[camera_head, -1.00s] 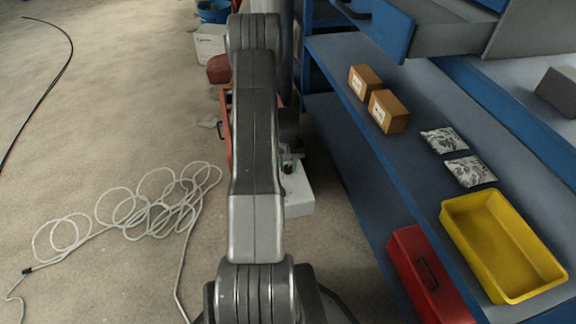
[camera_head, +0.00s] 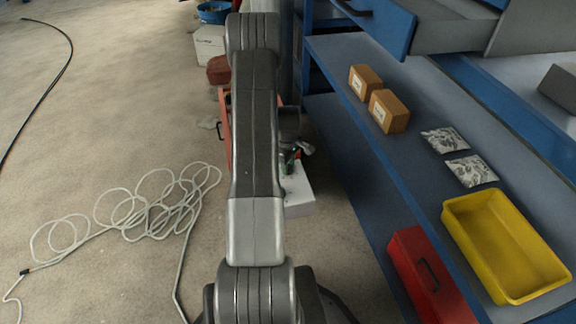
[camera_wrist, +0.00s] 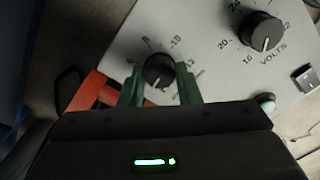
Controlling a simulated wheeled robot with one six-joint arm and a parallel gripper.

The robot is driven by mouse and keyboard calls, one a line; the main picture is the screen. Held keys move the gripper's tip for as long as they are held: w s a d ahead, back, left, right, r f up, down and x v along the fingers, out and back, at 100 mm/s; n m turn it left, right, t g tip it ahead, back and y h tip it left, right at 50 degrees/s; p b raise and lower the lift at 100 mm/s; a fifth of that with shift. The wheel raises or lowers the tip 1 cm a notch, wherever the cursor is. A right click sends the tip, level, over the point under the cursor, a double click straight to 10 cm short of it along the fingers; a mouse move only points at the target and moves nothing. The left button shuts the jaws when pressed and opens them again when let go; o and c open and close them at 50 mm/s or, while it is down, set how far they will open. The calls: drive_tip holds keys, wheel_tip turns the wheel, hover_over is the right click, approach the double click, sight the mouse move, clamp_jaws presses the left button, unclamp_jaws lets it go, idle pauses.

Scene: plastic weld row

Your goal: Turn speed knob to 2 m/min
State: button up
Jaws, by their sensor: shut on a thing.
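A light grey control panel (camera_wrist: 205,55) fills much of the wrist view. Its black knob (camera_wrist: 160,68) has a white pointer line and sits within a ring of printed numbers, of which 8 and 10 can be made out. My gripper (camera_wrist: 160,78) is shut on this knob, with one green finger on either side. The white line is towards the knob's lower side in the picture; the value it points at cannot be read. In the head view, my arm hides most of the white box (camera_head: 300,197) and the knob.
A second black knob (camera_wrist: 261,31), marked VOLTS, is at the panel's upper right. A blue shelf unit (camera_head: 350,85) stands on the right; coiled white cable (camera_head: 150,205) lies on the floor left.

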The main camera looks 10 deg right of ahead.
drive_tip(key=n, duration=0.7)
idle(0.7)
drive_tip(key=o, duration=1)
drive_tip(key=shift+c, duration=0.2)
wheel_tip(320, 180, up, 14)
drive_tip(key=p, duration=0.3)
drive_tip(key=shift+f, duration=0.1)
wheel_tip(320, 180, down, 14)
drive_tip(key=b, duration=0.3)
drive_tip(key=shift+r, duration=0.2)
